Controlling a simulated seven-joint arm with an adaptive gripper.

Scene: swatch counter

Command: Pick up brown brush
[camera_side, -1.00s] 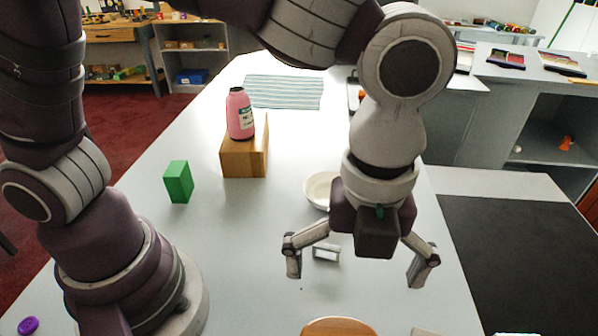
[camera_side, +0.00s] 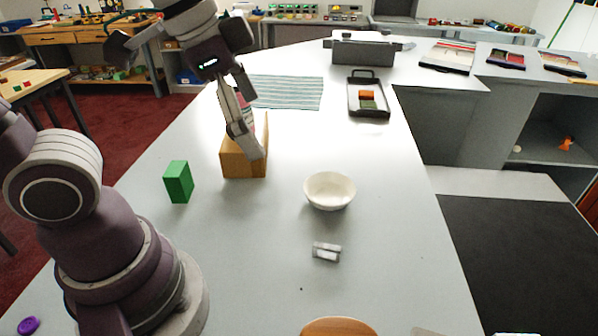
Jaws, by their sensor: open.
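I cannot make out a brown brush for certain. A tan-brown rounded thing (camera_side: 340,327) is cut off by the bottom edge of the side view, and I cannot tell what it is. My gripper (camera_side: 246,142) is open and tilted, over the wooden block (camera_side: 236,164) at the left of the counter. Its fingers reach down in front of the pink bottle (camera_side: 247,107), which is mostly hidden behind them. I cannot tell whether they touch the bottle or block.
A green block (camera_side: 178,182) stands left of the wooden block. A white bowl (camera_side: 329,191) and a small grey piece (camera_side: 326,251) lie right of it. A striped cloth (camera_side: 290,92) and black tray (camera_side: 368,112) are farther back. The counter's front middle is mostly clear.

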